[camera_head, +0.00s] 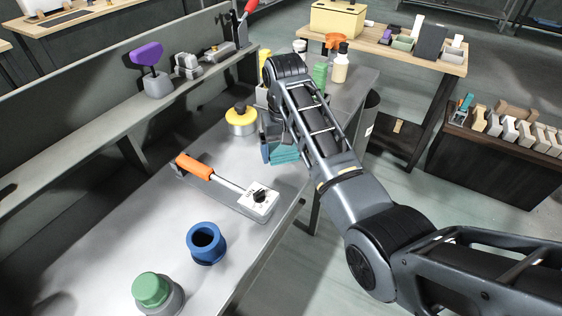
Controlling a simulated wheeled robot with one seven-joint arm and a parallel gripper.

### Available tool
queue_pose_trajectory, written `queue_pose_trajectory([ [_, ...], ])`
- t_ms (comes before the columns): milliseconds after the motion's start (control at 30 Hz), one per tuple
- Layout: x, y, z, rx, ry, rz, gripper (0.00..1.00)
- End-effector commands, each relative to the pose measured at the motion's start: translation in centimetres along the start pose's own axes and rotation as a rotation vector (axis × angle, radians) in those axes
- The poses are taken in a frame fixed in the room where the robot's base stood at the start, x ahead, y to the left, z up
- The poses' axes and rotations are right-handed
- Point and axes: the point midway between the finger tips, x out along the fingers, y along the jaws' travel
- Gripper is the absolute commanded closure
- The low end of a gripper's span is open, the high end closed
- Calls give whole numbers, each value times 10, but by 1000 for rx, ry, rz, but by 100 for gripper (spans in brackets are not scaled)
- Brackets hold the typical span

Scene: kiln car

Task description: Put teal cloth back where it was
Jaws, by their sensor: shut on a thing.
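The teal cloth (286,154) shows as a small folded piece at the right edge of the grey bench, partly hidden by my arm. My gripper (268,149) is shut on the cloth, and my forearm covers most of the jaws. I cannot tell whether the cloth touches the bench top or hangs just above it.
On the bench (110,225) stand a yellow pot with a black knob (241,121), an orange-handled tool (195,167) with a white box (258,201), a blue cup (206,243) and a green-topped pot (154,291). Bottles (340,66) stand behind my arm. The bench's left middle is clear.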

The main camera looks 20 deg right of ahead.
Motion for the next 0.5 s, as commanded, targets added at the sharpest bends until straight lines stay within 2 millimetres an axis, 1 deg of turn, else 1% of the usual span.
queue_pose_trajectory([
  [33, 2, -4, 0, -1, 0, 0, 35],
  [167, 9, -8, 1, 1, -1, 0, 35],
  [400, 40, -7, 1, 1, -1, 0, 35],
  [500, 45, -7, 1, 1, 0, 0, 35],
])
